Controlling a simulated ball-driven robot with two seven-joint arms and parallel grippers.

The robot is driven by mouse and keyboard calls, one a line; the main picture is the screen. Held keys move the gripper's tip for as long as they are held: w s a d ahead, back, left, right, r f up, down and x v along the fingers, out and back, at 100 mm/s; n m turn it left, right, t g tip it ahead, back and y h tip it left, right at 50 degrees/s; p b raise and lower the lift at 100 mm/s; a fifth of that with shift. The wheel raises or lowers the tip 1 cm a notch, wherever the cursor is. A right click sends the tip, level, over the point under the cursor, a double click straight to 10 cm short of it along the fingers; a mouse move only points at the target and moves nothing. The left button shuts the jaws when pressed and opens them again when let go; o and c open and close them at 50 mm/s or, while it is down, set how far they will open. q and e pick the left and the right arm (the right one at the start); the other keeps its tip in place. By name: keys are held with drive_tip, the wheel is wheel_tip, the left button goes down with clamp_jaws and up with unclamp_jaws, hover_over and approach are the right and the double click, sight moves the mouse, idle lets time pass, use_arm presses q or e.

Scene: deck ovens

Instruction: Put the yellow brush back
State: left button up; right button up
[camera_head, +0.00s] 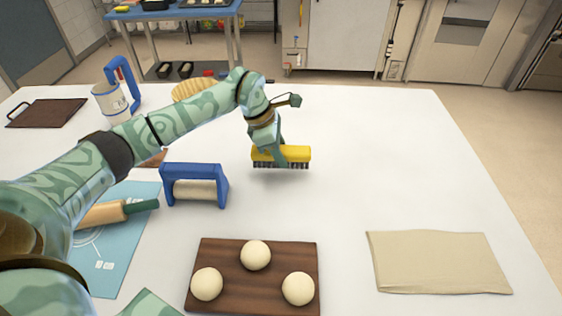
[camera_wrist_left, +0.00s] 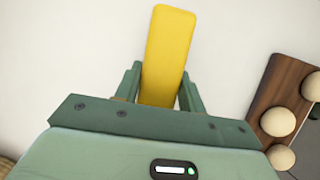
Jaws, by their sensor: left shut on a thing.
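The yellow brush (camera_head: 296,153) has a yellow block body with dark bristles pointing down. My left gripper (camera_head: 279,158) is shut on it, near the middle of the white table. In the head view the bristles are at or just above the table top; I cannot tell whether they touch. In the left wrist view the brush (camera_wrist_left: 168,55) sticks out from between the two fingers of my left gripper (camera_wrist_left: 158,92).
A dark wooden board (camera_head: 240,301) with dough balls lies in front, a folded beige cloth (camera_head: 438,262) to its right. A blue-framed roller (camera_head: 193,184), blue mat (camera_head: 120,270), rolling pin (camera_head: 103,214) and blue-handled sifter (camera_head: 112,104) stand left.

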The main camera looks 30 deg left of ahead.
use_arm(q)
drive_tip(key=shift+w+f+b, duration=0.15)
drive_tip(key=shift+f+b, duration=0.2)
drive_tip(key=shift+f, duration=1.4)
drive_tip(key=shift+a+f, duration=0.1)
drive_tip(key=o, duration=0.9)
drive_tip(key=shift+o, duration=0.2)
drive_tip(key=shift+a+r, duration=0.1)
drive_tip(key=shift+r, duration=0.35)
drive_tip(key=p+v, duration=0.2)
drive_tip(key=v, duration=0.9)
drive_tip(key=shift+r, duration=0.2)
